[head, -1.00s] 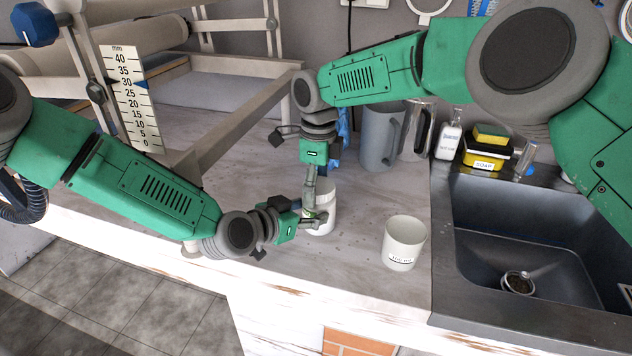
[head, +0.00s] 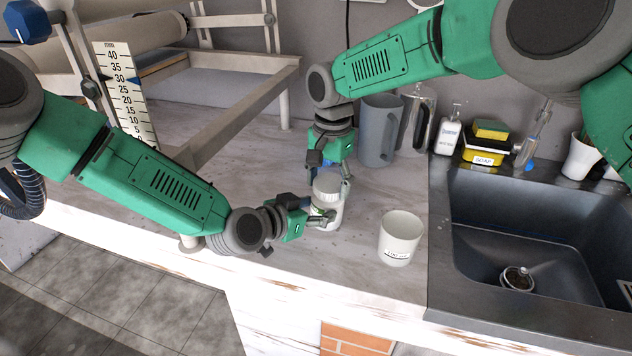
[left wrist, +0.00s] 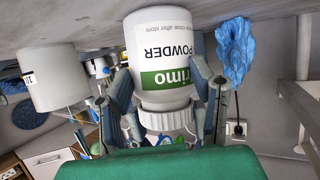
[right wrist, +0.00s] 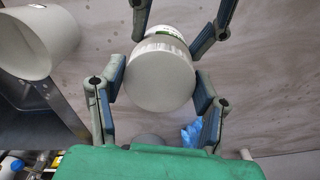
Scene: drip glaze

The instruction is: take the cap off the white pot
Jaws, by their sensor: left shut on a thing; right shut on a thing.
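The white pot (head: 325,211), with a green and white label, stands upright on the worktop; its label also shows in the left wrist view (left wrist: 172,50). My left gripper (head: 325,217) is shut on the pot's body from the left. The ribbed white cap (head: 327,186) sits at the top of the pot; in the left wrist view the cap (left wrist: 167,118) appears against the pot's neck. My right gripper (right wrist: 158,88) is shut on the cap, its fingers on opposite sides of the rim. Whether the cap is loose cannot be told.
A white labelled cup (head: 400,238) stands just right of the pot. A grey pitcher (head: 379,135) and a metal one (head: 416,120) stand behind. The dark sink (head: 525,240) is at the right, a wooden frame (head: 240,105) at the back left.

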